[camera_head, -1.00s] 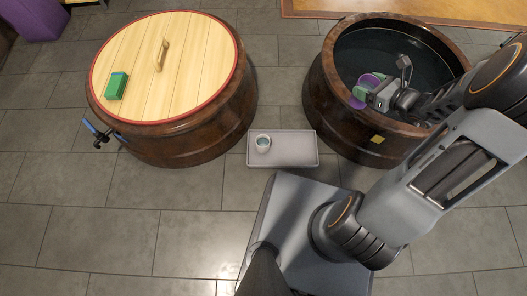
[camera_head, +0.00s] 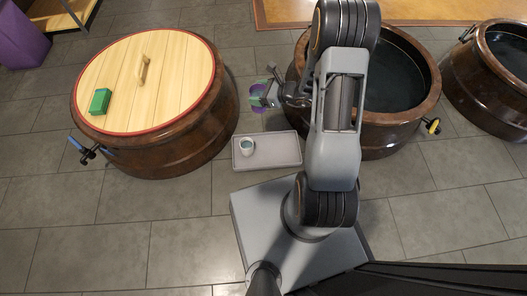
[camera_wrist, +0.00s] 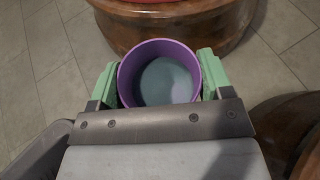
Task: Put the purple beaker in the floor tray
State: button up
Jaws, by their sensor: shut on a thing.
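My gripper (camera_wrist: 160,84) is shut on the purple beaker (camera_wrist: 158,45), with a green finger pad on each side of it. The wrist view looks into the beaker's open mouth; its inside looks pale grey-green. In the head view the beaker (camera_head: 258,90) is held in the gap between the two big jars, beyond the floor tray. The grey floor tray (camera_head: 283,152) lies on the tiles in front of my base. A small light cup (camera_head: 247,146) stands in its left part; the right part is bare.
A brown jar with a wooden lid (camera_head: 120,85) stands left, with a green block (camera_head: 100,101) on the lid. An open dark jar (camera_head: 412,115) stands behind my arm. Another open jar (camera_head: 490,75) is at far right. Tiled floor lies clear left of my base.

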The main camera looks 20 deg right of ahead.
jog(key=s+a+f+m+t+h+p, duration=0.1)
jog(key=s+a+f, duration=0.15)
jog(key=f, duration=0.85)
jog(key=s+a+f+m+t+h, duration=0.15)
jog(key=s+f, duration=0.25)
jog(key=f, duration=0.8)
jog(key=shift+w+d+f+b, duration=0.5)
jog(key=shift+d+f+b, duration=1.05)
jog(key=shift+d+f, duration=0.75)
jog(key=shift+w+d+f+b, duration=0.5)
jog(key=shift+d+f+b, duration=1)
jog(key=shift+d+f, duration=0.8)
jog(key=shift+w+d+f+b, duration=0.5)
jog(key=shift+d+f+b, duration=1.3)
jog(key=shift+d, duration=0.8)
jog(key=shift+f, duration=0.35)
jog(key=o, duration=1.1)
jog(key=shift+o, duration=0.2)
